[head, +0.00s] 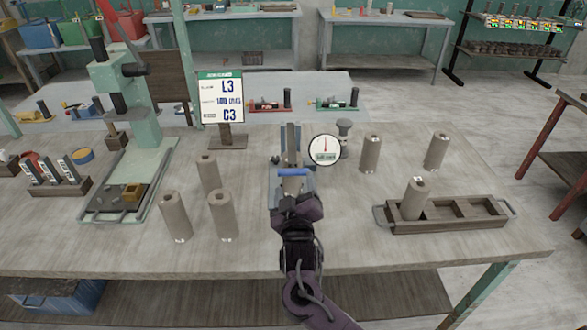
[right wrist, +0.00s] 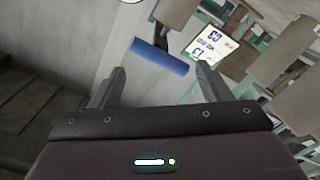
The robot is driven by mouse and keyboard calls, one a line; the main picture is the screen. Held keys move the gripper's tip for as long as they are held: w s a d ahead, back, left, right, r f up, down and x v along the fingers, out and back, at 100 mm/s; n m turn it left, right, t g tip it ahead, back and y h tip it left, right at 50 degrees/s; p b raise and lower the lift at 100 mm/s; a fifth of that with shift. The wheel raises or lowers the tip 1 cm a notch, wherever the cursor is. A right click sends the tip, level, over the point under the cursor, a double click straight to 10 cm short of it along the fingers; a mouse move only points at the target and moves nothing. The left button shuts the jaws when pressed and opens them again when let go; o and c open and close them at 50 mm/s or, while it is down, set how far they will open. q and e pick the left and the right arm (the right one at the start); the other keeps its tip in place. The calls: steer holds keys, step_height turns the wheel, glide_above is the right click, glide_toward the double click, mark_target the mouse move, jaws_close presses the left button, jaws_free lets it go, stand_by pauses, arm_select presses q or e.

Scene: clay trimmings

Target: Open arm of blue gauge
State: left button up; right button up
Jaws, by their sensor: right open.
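The blue gauge (head: 274,196) stands at the middle of the table, with an upright grey part and a round white dial (head: 325,149) to its right. Its arm has a blue bar (head: 293,172), which also shows in the right wrist view (right wrist: 159,57). My right gripper (head: 297,196) is at the near side of the gauge and hides part of it. In the right wrist view my right gripper (right wrist: 157,84) is open, and the blue bar lies ahead between its fingers in the picture. I cannot tell whether they touch. My left gripper is not in view.
Several clay cylinders (head: 224,216) stand left and right of the gauge. One (head: 415,199) stands in a wooden tray (head: 450,226) at the right. A sign (head: 221,97) stands behind. A green press (head: 150,160) is at the left. The front right tabletop is clear.

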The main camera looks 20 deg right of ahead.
mark_target(294, 175)
steer(key=p+x, duration=0.1)
steer(key=x, duration=0.6)
steer(key=shift+w, duration=0.15)
